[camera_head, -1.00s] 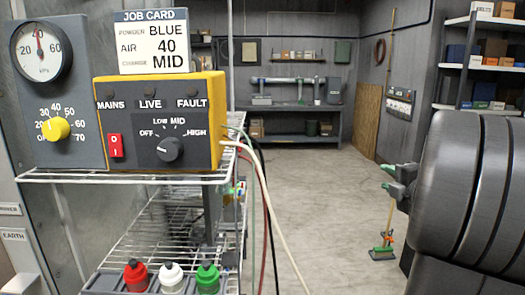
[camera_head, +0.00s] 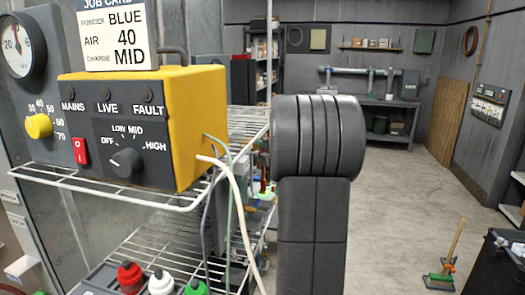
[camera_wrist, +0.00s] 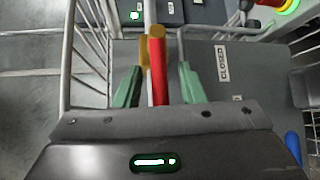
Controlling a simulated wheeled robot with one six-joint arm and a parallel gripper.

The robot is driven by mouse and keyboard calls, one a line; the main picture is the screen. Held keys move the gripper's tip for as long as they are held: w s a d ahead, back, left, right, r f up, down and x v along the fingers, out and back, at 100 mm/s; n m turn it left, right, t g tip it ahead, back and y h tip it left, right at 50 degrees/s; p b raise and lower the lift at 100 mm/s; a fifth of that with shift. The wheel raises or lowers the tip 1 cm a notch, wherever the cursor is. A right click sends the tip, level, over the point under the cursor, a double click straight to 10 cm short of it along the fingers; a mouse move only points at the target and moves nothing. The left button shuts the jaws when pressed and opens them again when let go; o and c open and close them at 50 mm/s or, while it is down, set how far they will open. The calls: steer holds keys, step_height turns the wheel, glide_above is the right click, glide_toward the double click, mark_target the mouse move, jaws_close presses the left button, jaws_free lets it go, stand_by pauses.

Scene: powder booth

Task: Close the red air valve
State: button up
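In the wrist view, a red bar-shaped handle (camera_wrist: 158,75) with an orange-brown end, which looks like the red air valve's lever, points up the picture. My gripper (camera_wrist: 158,84) has its two green fingers on either side of the handle, with a visible gap on each side, so it is open. A "CLOSED" label (camera_wrist: 222,64) is on the grey panel right of the handle. A yellow piece (camera_wrist: 143,74) shows just left of the red handle. In the head view my arm hides most of this area, and I cannot make out the valve clearly.
A wire shelf (camera_head: 110,190) carries the yellow control box (camera_head: 205,120). Hoses (camera_head: 240,205) hang beside it. In the wrist view, wire rails (camera_wrist: 75,60) run at left, a blue handle (camera_wrist: 293,148) is lower right, and a red-and-yellow knob (camera_wrist: 272,3) is top right.

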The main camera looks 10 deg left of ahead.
jaws_close()
